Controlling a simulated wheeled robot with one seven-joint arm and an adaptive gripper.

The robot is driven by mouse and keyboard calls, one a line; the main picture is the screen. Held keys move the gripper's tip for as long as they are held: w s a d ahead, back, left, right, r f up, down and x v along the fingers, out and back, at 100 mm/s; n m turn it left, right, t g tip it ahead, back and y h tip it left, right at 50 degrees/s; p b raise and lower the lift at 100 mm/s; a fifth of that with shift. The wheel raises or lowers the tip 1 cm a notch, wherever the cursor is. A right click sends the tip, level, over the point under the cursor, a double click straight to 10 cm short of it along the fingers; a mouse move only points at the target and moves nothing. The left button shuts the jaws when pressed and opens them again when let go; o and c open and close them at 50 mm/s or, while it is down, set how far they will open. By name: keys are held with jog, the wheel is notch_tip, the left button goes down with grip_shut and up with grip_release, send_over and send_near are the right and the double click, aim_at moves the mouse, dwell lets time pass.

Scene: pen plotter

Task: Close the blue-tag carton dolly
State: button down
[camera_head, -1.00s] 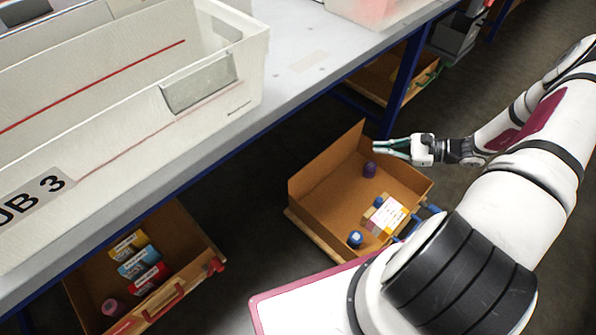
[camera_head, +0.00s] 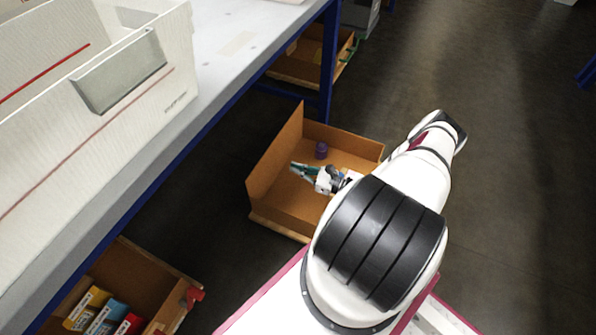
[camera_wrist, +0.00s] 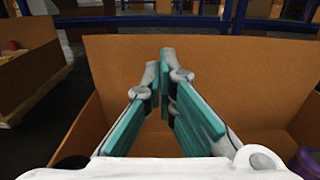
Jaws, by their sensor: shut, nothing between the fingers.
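The carton dolly (camera_head: 270,165), a brown open-topped carton on a light base, stands on the floor out from the bench. Its near right side, where a blue handle showed earlier, is hidden behind my arm. My gripper (camera_head: 297,169) is over or inside the carton's opening, its teal fingers pointing toward the tall left wall. In the wrist view my gripper (camera_wrist: 162,68) is shut and empty, with the fingertips in front of the carton's brown wall (camera_wrist: 250,75). I cannot tell whether they touch it. A purple item (camera_head: 321,150) sits inside the carton.
The bench (camera_head: 225,75) with blue legs runs along the left and carries a white bin (camera_head: 150,120). Another carton dolly with a red handle (camera_head: 194,296) is at the lower left. A further carton (camera_head: 300,65) is under the bench behind. Open floor lies at right.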

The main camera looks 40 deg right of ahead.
aim_at(264, 157)
jog(key=b+x, duration=0.2)
jog(key=x, duration=0.8)
